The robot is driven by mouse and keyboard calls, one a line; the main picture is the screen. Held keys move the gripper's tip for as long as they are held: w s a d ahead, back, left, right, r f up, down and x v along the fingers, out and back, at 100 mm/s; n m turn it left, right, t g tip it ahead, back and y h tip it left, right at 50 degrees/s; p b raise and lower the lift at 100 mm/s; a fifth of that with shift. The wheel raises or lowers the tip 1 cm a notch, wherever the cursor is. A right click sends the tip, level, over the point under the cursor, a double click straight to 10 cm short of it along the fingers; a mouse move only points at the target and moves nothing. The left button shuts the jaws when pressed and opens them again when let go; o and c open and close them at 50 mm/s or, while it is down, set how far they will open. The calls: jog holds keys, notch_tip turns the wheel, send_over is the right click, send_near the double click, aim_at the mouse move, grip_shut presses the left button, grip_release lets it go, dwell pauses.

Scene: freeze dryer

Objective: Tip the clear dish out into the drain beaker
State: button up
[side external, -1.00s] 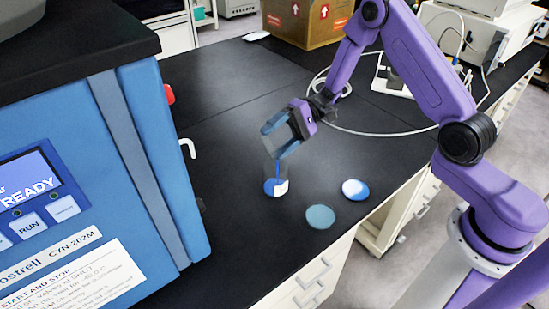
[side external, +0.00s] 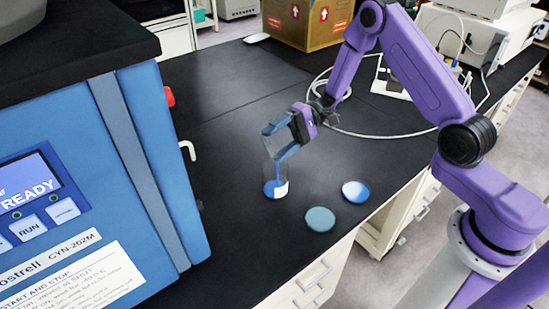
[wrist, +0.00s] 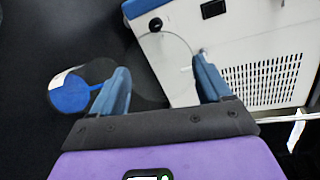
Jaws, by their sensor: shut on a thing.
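My gripper (side external: 279,140) is shut on the clear dish, tilted above the drain beaker. The dish is see-through and hard to make out; in the wrist view it shows faintly as a clear shape (wrist: 148,88) between the fingers. The drain beaker (side external: 276,184) is clear, with a white label and blue liquid at its bottom, and stands upright on the black bench. A thin blue streak runs down from the fingers into it. In the wrist view the beaker (wrist: 74,90) is left of the fingers, partly behind the left one.
A teal disc (side external: 320,219) and a round blue-and-white dish (side external: 355,192) lie right of the beaker near the bench's front edge. The blue freeze dryer (side external: 100,180) stands at left. A white cable and a cardboard box (side external: 305,22) are behind.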

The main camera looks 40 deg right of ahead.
jog(key=shift+s+d+f+n+y+b, duration=0.1)
jog(key=shift+d+n+y+b, duration=0.2)
jog(key=shift+y+b, duration=0.7)
jog(key=shift+s+d+f+n+y+b, duration=0.15)
jog(key=shift+n+y+b, duration=0.25)
jog(key=shift+y+b, duration=0.6)
dwell(3.2)
jog(key=shift+r+h, duration=0.1)
jog(key=shift+h, duration=0.2)
jog(key=h, duration=0.2)
jog(key=a+m+h, duration=0.1)
jog(key=shift+w+r, duration=0.15)
jog(key=shift+w, duration=0.1)
jog(key=shift+a, duration=0.1)
